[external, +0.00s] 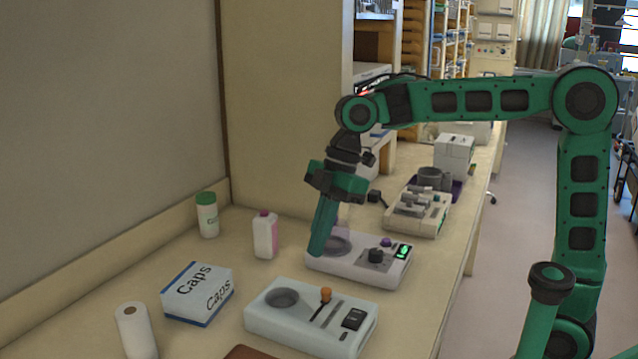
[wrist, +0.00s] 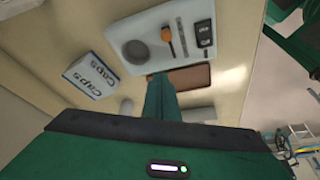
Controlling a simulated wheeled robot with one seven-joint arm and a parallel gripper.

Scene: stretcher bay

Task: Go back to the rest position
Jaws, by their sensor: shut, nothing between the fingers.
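My gripper (external: 320,238) is green with dark joints and points down over the counter in the external view. Its fingers are shut with nothing between them.
A pale device with an orange-topped lever (external: 290,328) stands nearer; it also shows in the wrist view (wrist: 150,22). Around are a Caps box (external: 197,292), a pink-capped bottle (external: 265,236), a green-lidded jar (external: 207,215), a white roll (external: 137,332) and a brown flat item (wrist: 190,78).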

